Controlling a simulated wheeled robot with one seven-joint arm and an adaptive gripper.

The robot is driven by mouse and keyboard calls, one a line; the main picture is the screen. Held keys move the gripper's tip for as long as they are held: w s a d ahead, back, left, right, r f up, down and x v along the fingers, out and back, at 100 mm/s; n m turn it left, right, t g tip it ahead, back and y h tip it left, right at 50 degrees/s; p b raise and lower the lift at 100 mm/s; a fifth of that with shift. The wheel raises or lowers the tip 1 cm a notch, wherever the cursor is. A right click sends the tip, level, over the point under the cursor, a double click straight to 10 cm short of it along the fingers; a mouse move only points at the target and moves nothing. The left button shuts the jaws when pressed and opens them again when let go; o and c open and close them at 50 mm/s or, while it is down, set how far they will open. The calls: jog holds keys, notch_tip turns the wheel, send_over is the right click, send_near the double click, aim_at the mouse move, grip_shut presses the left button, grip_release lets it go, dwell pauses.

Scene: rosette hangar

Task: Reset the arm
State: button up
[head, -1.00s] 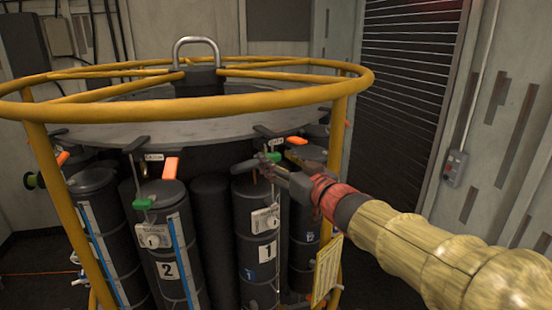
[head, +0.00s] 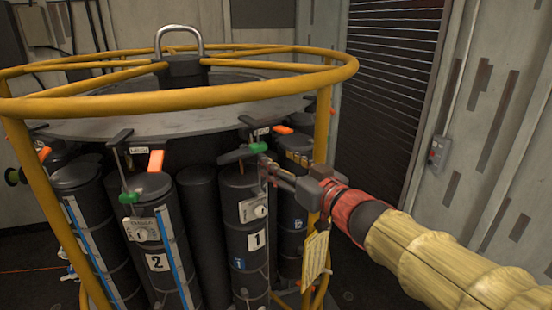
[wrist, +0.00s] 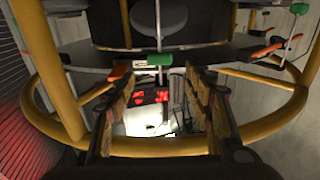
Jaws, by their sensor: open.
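My gripper (head: 268,168) is open and empty at the right of the bottle labelled 1 (head: 247,215). It sits just right of and below the green-ended handle (head: 258,147) above that bottle; in the head view the tips are close to it, and contact is unclear. In the wrist view my two fingers (wrist: 155,105) stand wide apart, with the green handle end (wrist: 153,59) ahead of them, between and beyond the tips. My arm reaches in from the right.
A yellow ring frame (head: 340,75) with posts surrounds the rosette of black bottles; one post stands beside my gripper. Bottle 2 (head: 160,235) has its own green handle end (head: 130,198). A yellow tag (head: 315,258) hangs below my gripper. Open floor lies to the right.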

jog(key=shift+s+d, duration=0.1)
jog(key=shift+s, duration=0.05)
jog(key=d+f+m+g+h, duration=0.25)
jog(key=d+f+h, duration=0.55)
jog(key=d+f, duration=0.4)
jog(key=s+d+f+m+g+h+b, duration=0.2)
jog(key=s+d+f+b, duration=0.3)
jog(key=f, duration=0.4)
jog(key=s+f+g+b, duration=0.1)
jog(key=s+f+b, duration=0.7)
jog(key=f+b, duration=0.2)
jog(key=s+a+f+m+g+b, duration=0.1)
jog(key=s+f+g+b, duration=0.1)
jog(key=s+f+b, duration=0.6)
jog(key=s+a+f+g+b, duration=0.1)
jog(key=s+f+g+b, duration=0.1)
jog(key=s+f+b, duration=0.7)
notch_tip(320, 180, down, 9)
jog(key=b, duration=0.3)
jog(key=shift+a+r+m+y, duration=0.15)
jog(key=shift+r+m+y, duration=0.05)
jog(key=shift+m+y, duration=0.2)
